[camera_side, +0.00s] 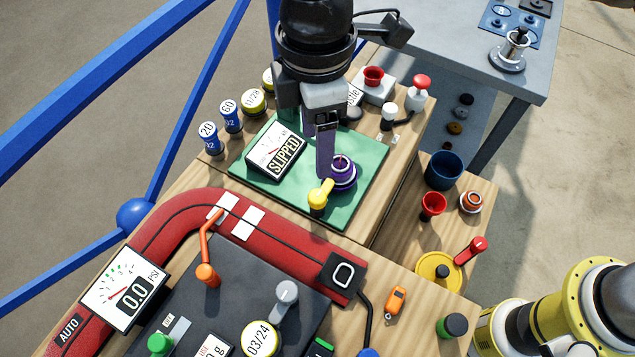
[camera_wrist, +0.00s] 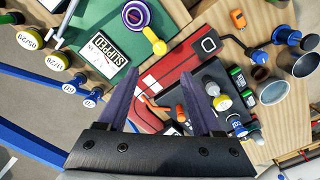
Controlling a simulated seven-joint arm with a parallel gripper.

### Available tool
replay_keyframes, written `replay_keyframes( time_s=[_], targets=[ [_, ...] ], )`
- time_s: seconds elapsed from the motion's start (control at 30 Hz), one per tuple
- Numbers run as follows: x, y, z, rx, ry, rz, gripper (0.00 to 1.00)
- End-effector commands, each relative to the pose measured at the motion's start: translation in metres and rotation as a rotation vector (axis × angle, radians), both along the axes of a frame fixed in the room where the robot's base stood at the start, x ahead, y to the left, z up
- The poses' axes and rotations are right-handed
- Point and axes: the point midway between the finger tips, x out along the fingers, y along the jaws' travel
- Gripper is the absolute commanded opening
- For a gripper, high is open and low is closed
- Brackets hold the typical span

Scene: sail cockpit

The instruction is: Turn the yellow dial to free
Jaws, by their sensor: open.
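A yellow knob with a short lever (camera_side: 320,194) is on the green panel (camera_side: 362,196), at the front of a purple, white-ringed drum (camera_side: 343,176). In the wrist view the yellow lever (camera_wrist: 156,41) points away from the drum (camera_wrist: 136,15). A display (camera_side: 276,150) beside it reads "SLIPPED". My gripper (camera_side: 325,174) points down over the panel, close to the drum and lever. Its purple fingers (camera_wrist: 160,77) are apart with nothing between them. I cannot tell its exact height above the lever. No "free" mark is legible.
A red curved console (camera_side: 187,217) with a 0.0 PSI gauge (camera_side: 126,290) lies in front. Blue and yellow labelled knobs stand at the left. Red and blue cups (camera_side: 444,170) and a yellow disc with a red lever (camera_side: 437,271) are at the right. Bare wood separates them.

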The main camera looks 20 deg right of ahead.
Motion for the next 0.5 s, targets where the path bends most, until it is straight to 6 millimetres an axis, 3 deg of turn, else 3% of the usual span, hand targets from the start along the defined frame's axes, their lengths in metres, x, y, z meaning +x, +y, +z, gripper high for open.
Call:
replay_keyframes(
  time_s=[0.5],
  targets=[
    [0.0,-0.002,-0.094,-0.005,0.004,-0.003,0.67]
  ],
)
